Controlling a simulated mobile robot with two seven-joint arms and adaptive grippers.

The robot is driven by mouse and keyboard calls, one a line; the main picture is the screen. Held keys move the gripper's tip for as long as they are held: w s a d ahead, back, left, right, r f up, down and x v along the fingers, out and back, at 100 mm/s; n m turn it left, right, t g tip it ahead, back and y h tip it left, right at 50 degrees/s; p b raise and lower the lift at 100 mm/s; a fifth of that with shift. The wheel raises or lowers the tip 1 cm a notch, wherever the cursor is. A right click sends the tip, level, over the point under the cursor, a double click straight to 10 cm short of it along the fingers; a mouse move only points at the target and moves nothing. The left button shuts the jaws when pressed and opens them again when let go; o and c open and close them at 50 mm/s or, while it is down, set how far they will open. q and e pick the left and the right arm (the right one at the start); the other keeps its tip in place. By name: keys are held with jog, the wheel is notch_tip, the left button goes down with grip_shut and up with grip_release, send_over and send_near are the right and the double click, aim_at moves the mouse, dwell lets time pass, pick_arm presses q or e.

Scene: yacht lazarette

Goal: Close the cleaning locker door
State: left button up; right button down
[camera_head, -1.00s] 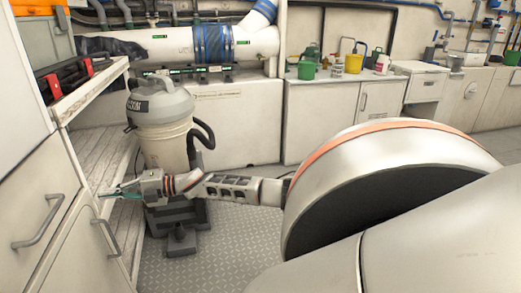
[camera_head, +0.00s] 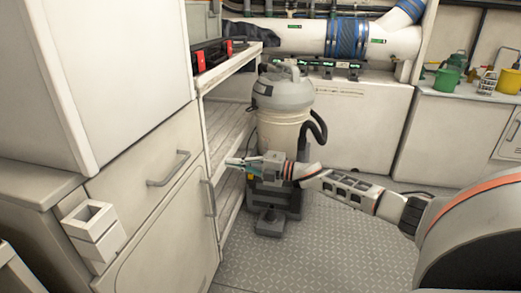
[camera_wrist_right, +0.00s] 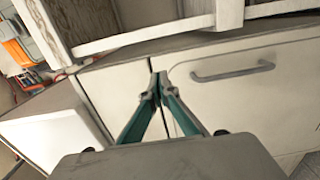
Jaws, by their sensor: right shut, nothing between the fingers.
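My right gripper (camera_head: 230,162) is in front of the white shelf unit, beside the right edge of the left-hand cabinet. It is shut and empty. The right wrist view shows its teal fingers meeting at the tips (camera_wrist_right: 158,82), over a narrow gap between pale panels; contact cannot be told. A pale lower door (camera_head: 165,235) with an upright handle (camera_head: 210,198) looks about flush with its cabinet. Above it is a drawer front (camera_head: 150,160) with a bar handle. No label shows which door is the cleaning locker's. In the right wrist view, a handled panel (camera_wrist_right: 245,95) is right of the fingers.
A grey-topped vacuum (camera_head: 283,110) stands just behind my right gripper. Open shelves (camera_head: 230,130) lie beside the cabinet. A small white open box (camera_head: 93,230) is on the cabinet front at left. Patterned floor (camera_head: 310,240) is clear in front.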

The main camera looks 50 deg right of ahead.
pick_arm(q)
jog(key=d+n+b, duration=0.1)
jog(key=s+d+n, duration=0.1)
jog(key=d+n+b, duration=0.1)
jog(key=shift+s+f+b, duration=0.15)
jog(key=shift+f+b, duration=0.1)
jog(key=shift+b, duration=0.05)
pick_arm(e)
jog(key=w+d, duration=0.1)
jog(key=d, duration=0.9)
jog(key=shift+w, duration=0.4)
